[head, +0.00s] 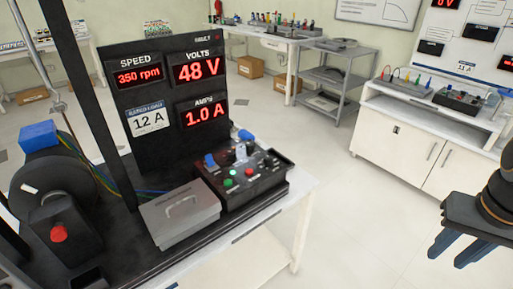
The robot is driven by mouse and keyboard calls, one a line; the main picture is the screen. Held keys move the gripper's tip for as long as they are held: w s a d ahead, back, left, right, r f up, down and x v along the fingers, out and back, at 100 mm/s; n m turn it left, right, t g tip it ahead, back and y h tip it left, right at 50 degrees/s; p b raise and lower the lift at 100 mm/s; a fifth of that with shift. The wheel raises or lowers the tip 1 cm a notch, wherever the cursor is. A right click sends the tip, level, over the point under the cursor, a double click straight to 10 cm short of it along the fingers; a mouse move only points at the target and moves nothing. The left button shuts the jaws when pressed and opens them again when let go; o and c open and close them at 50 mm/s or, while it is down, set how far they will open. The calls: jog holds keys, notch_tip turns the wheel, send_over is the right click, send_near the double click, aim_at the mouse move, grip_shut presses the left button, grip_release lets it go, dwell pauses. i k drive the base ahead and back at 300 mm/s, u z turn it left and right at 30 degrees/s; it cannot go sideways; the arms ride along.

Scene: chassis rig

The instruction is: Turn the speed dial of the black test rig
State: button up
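The black test rig (150,82) stands on a white bench at the left, its upright panel showing SPEED 350 rpm, 48 V and 1.0 A in red digits. In front of the panel is a black control box (240,180) with green and red buttons, dark knobs and blue parts on top. I cannot tell which of its small knobs is the speed dial. My gripper (448,258) is at the right edge, its two blue-grey fingers apart and pointing down, with nothing between them. It is well to the right of the rig, over the floor, touching nothing.
A grey lidded box (180,213) sits left of the control box. A motor unit with a red knob (58,233) is at far left. Open floor (345,225) lies between bench and gripper. A white cabinet (410,150) and a grey shelf cart (335,78) stand behind.

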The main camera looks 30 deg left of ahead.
aim_at(268, 159)
jog(key=u, duration=0.8)
jog(key=i, duration=0.8)
jog(key=u, duration=0.8)
